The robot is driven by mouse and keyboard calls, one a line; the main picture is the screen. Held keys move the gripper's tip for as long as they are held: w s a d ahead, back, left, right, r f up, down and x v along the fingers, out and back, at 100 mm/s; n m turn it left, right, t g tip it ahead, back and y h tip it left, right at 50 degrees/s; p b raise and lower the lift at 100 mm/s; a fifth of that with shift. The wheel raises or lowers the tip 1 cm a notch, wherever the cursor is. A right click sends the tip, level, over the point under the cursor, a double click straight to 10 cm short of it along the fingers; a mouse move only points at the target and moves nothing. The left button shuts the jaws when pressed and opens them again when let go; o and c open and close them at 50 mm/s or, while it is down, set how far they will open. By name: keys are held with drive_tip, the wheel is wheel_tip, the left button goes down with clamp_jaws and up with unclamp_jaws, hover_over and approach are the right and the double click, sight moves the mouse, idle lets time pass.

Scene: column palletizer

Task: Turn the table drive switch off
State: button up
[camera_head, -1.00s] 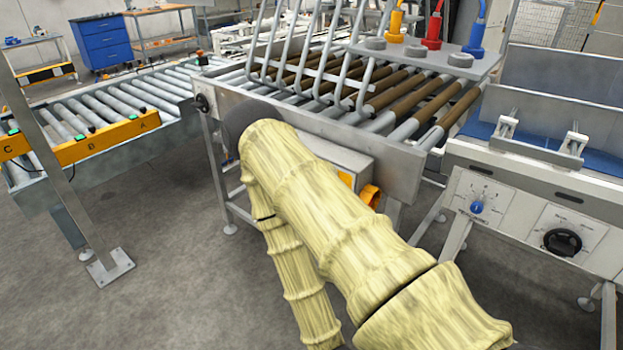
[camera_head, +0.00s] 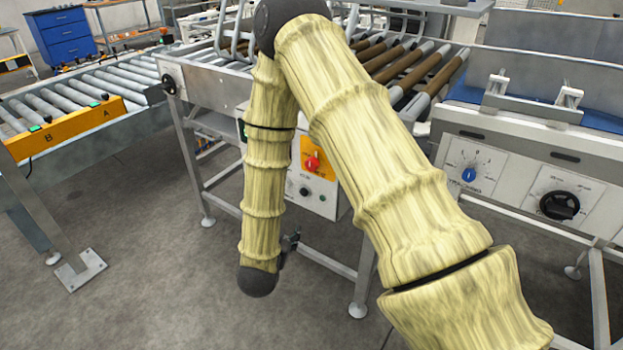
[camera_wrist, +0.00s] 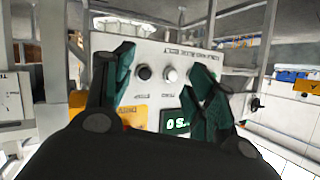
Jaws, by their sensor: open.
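The grey control box (camera_head: 318,196) hangs under the brown-roller table in the head view. A red rotary switch (camera_head: 312,163) sits on its orange plate, with a black knob (camera_head: 304,191) and a pale button below. My arm hides the box's left part. In the wrist view the panel (camera_wrist: 190,55) appears upside down, with a black knob (camera_wrist: 143,72), a white button (camera_wrist: 170,75) and a green display (camera_wrist: 176,121). The orange plate (camera_wrist: 134,116) is mostly hidden behind my gripper. My gripper (camera_wrist: 162,82) is open, its green fingers apart in front of the panel, seemingly holding nothing.
A blue dial (camera_head: 468,174) and a large black dial (camera_head: 560,206) are on the machine at right. A roller conveyor (camera_head: 75,98) with an orange strip stands at left. Table legs and a low crossbar surround the box's underside. Open floor lies in front.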

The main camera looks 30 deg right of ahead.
wheel_tip(320, 180, up, 8)
drive_tip(key=w+d+m+h+b, duration=0.2)
drive_tip(key=m+h, duration=0.2)
drive_tip(key=m+g+h+b, duration=0.1)
drive_tip(key=m+g+h, duration=0.2)
drive_tip(key=m, duration=0.1)
approach(310, 166)
drive_tip(key=x, duration=1)
drive_tip(key=shift+w+d+f, duration=0.1)
drive_tip(key=shift+w+d, duration=0.1)
drive_tip(key=shift+d, duration=0.05)
drive_tip(key=shift+p, duration=0.3)
drive_tip(key=c, duration=1)
